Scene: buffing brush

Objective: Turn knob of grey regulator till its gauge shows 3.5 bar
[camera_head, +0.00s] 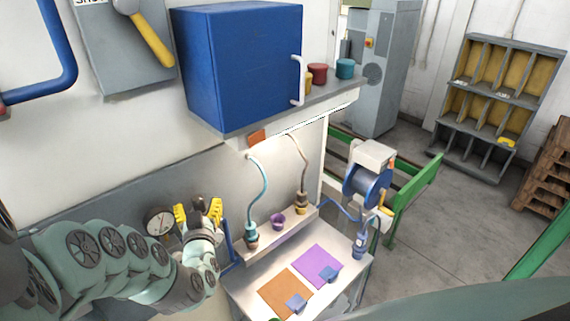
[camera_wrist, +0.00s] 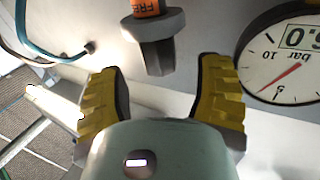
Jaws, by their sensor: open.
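The round white gauge (camera_head: 160,222) is left of my gripper in the head view. In the wrist view the gauge (camera_wrist: 284,60) is cut off at the right edge; its bar scale and digits appear turned over. Its red needle lies near the 5 mark, but the exact reading is unclear. A dark grey faceted knob-like part (camera_wrist: 157,55) with a grey collar and an orange lettered band is at the top centre. My gripper (camera_wrist: 160,85) is open, its yellow fingers apart and empty, with this part beyond the gap. In the head view my gripper (camera_head: 198,212) partly hides that spot.
A blue wall cabinet (camera_head: 240,65) hangs above the bench. Hoses with fittings (camera_head: 251,235), a purple cup (camera_head: 278,221), an orange mat (camera_head: 284,292) and a purple mat (camera_head: 316,266) are right of my gripper.

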